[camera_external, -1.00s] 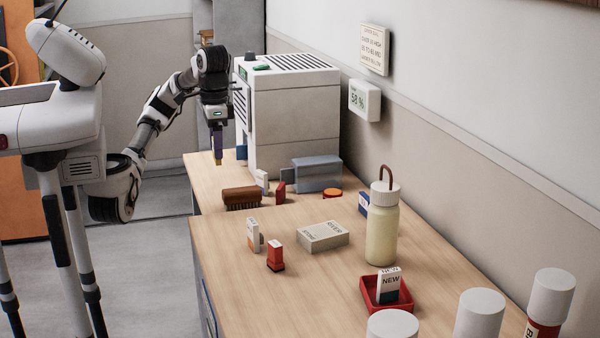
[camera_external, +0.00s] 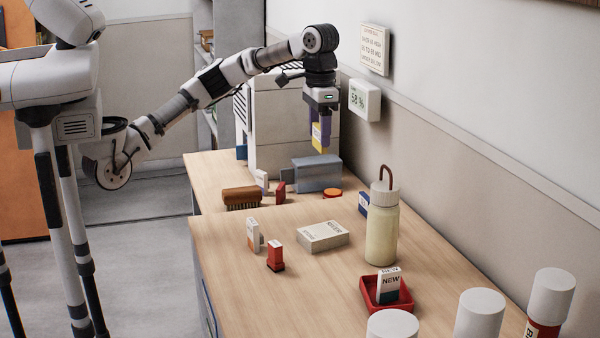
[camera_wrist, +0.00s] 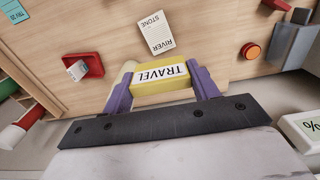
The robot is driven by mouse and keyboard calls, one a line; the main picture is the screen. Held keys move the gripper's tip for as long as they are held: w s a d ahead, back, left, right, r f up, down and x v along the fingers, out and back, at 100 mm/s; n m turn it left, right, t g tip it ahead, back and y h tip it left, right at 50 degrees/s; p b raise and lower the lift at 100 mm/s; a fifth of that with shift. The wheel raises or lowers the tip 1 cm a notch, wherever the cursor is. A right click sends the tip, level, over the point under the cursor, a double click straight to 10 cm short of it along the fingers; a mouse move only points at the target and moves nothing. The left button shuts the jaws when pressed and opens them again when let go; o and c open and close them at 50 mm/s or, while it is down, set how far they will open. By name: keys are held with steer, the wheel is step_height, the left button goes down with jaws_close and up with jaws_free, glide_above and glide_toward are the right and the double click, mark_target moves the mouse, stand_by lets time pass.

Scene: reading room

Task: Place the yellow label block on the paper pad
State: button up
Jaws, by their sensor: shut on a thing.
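My gripper (camera_external: 320,132) is shut on the yellow label block (camera_external: 317,142), above the far part of the table in front of the white machine. The wrist view shows the block (camera_wrist: 160,78) between the two purple fingers, with "TRAVEL" printed on its white label. A flat whitish pad (camera_external: 323,235) with printed text lies on the table, nearer the external camera and lower than my gripper. In the wrist view this pad (camera_wrist: 161,32) reads "RIVER STONE" and lies beyond the block, clear of it. It looks like the paper pad, and its top is bare.
A pale bottle (camera_external: 382,235) stands right of the pad. A red tray (camera_external: 368,295) holds a "NEW" card. A red block (camera_external: 275,256) and a white block (camera_external: 253,235) stand left of the pad. A brush (camera_external: 241,197) and a grey box (camera_external: 317,174) are farther back.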

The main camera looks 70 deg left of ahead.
steer(key=shift+w+d+f, duration=0.1)
steer(key=shift+w+d, duration=0.25)
step_height(320, 180, down, 20)
steer(key=shift+w+r+p, duration=0.1)
steer(key=shift+p, duration=0.4)
steer(key=shift+f, duration=0.25)
steer(key=o, duration=1)
steer(key=shift+c, duration=0.2)
steer(key=shift+r, duration=0.1)
step_height(320, 180, up, 12)
steer(key=shift+r+b, duration=0.15)
steer(key=shift+b, duration=0.3)
